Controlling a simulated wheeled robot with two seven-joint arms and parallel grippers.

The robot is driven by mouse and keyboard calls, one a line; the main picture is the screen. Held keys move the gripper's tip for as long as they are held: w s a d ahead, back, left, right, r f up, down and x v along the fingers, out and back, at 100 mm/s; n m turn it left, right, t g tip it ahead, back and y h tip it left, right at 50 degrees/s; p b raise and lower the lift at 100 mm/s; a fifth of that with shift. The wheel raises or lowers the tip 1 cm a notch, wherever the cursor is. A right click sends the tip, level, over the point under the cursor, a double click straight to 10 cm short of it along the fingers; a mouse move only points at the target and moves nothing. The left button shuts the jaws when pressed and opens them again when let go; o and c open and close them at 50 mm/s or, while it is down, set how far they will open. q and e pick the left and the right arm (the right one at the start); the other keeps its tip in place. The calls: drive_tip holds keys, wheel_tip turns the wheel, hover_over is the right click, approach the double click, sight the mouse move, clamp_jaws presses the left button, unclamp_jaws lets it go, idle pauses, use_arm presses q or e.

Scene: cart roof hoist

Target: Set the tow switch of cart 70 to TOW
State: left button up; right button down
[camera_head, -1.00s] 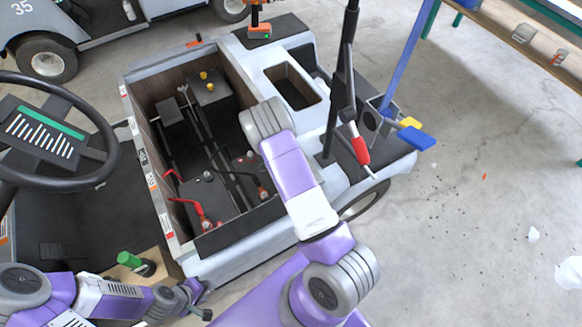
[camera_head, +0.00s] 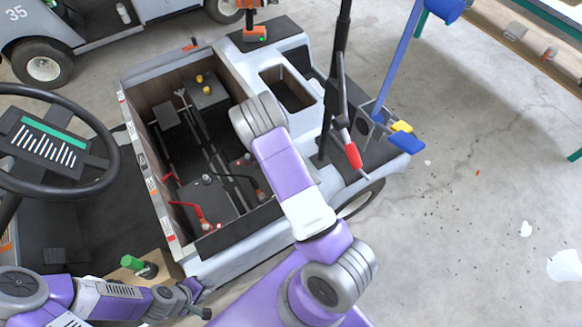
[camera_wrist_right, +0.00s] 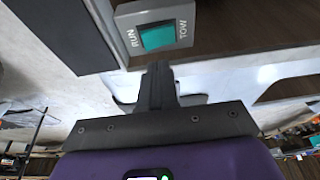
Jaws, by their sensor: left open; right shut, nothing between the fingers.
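A grey switch plate with a teal rocker (camera_wrist_right: 157,36) shows at the top of the right wrist view. RUN is printed on its left and TOW on its right. I cannot tell which side of the rocker is pressed in. My right gripper (camera_wrist_right: 159,72) is shut and empty, its tips just below the plate in that view. Whether they touch it is unclear. In the head view my right arm covers part of the open-bayed cart (camera_head: 150,190), and the right gripper is hidden. No number 70 is readable. My left gripper (camera_head: 196,300) is open and empty at the bottom left.
The cart bay holds dark batteries (camera_head: 205,90) and red-capped cables. A steering wheel (camera_head: 60,140) and green knob (camera_head: 132,263) are at left. A dark post and blue lever (camera_head: 398,60) stand at right. Another cart, 35, is behind. The right floor is mostly clear.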

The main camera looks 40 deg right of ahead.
use_arm(q)
drive_tip(key=shift+r+p, duration=0.7)
drive_tip(key=shift+r, duration=0.1)
use_arm(e)
drive_tip(key=w+v, duration=0.2)
drive_tip(key=v, duration=0.6)
drive_tip(key=shift+r, duration=0.2)
drive_tip(key=shift+s, duration=0.1)
